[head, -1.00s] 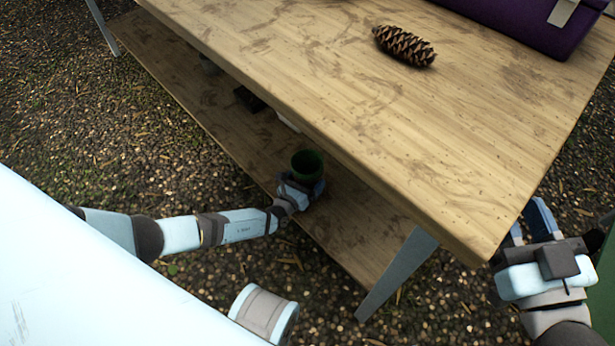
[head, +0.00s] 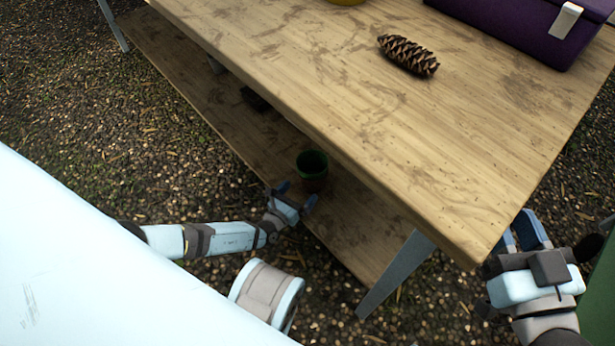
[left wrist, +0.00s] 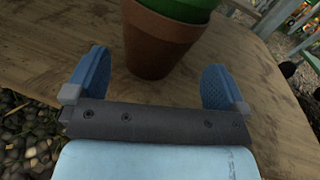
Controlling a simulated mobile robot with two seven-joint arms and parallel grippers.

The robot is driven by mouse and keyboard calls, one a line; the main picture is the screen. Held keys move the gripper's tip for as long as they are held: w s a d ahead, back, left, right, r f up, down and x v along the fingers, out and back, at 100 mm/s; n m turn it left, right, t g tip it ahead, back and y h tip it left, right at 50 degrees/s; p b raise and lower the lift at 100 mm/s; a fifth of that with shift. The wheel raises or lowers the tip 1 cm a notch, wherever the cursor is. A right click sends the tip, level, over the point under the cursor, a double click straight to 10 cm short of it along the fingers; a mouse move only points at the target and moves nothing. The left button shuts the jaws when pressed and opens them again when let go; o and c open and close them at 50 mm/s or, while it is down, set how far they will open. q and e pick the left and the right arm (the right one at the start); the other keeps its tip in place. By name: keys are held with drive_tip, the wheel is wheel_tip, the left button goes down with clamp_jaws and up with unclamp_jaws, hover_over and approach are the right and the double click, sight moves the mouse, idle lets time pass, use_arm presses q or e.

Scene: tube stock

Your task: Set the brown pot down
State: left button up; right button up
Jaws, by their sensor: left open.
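The brown pot (head: 314,182) stands upright on the lower shelf of the wooden table, with a green pot (head: 311,161) nested in its top. In the left wrist view the brown pot (left wrist: 158,45) rests on the shelf boards just beyond my fingers, and the green rim (left wrist: 180,8) is cut off at the top. My left gripper (head: 297,192) is open and empty, its blue fingers apart and short of the pot. My right gripper (head: 526,228) is beside the table's right front corner; its blue fingers look apart, with nothing seen between them.
The lower shelf (head: 215,105) has bare boards around the pot, with a dark object (head: 252,98) further left. The tabletop (head: 330,75) overhangs it. A pine cone (head: 408,54), a purple box (head: 520,25) and a yellow item (head: 345,1) are on top. A metal leg (head: 395,272) stands right.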

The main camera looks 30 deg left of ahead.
use_arm(q)
drive_tip(key=s+p, duration=0.1)
drive_tip(key=s, duration=0.4)
drive_tip(key=shift+a, duration=0.2)
use_arm(e)
drive_tip(key=shift+s+a+f+m+g, duration=0.3)
drive_tip(key=shift+s+m, duration=0.15)
drive_tip(key=shift+m, duration=0.15)
use_arm(q)
drive_tip(key=shift+s, duration=0.1)
